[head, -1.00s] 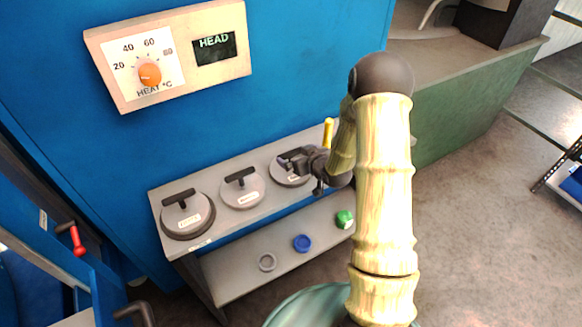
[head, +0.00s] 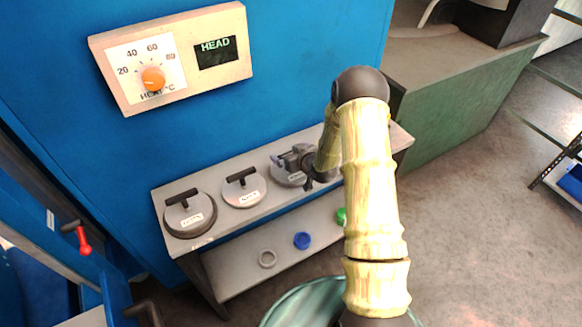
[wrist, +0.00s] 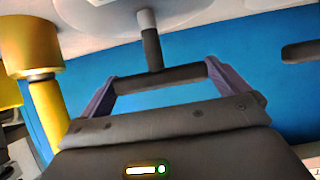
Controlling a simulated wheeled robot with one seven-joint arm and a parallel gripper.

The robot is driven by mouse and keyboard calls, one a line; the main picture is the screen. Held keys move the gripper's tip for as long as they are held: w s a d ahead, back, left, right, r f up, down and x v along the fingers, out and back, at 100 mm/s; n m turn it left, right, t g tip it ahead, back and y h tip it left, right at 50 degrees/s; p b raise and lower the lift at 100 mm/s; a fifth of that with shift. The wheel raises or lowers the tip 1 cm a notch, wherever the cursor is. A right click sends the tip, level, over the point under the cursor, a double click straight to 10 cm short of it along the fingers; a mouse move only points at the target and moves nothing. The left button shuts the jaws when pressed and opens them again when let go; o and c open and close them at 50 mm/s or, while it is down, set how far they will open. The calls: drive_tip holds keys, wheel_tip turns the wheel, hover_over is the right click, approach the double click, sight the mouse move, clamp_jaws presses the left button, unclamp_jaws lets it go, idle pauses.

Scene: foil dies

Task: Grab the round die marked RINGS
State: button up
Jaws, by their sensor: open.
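Three round grey dies with dark T-handles stand in a row on the upper shelf: left (head: 190,222), middle (head: 243,198) and right (head: 283,178). Their small labels are too blurred to read with certainty, so I cannot tell which says RINGS. My gripper (head: 296,160) is at the right die and hides part of it. In the wrist view my gripper (wrist: 160,88) has its purple fingers apart. The dark crossbar (wrist: 160,78) of a T-handle appears between them, its post running up to a pale plate.
A yellow post (wrist: 30,50) stands close at the left in the wrist view. A blue panel with a heat dial (head: 153,79) rises behind.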

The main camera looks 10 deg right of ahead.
drive_tip(key=c, duration=1.7)
drive_tip(key=shift+w+r, duration=0.1)
drive_tip(key=shift+c, duration=0.3)
drive_tip(key=shift+r, duration=0.1)
drive_tip(key=shift+r+b, duration=1.4)
drive_tip(key=shift+r, duration=3.55)
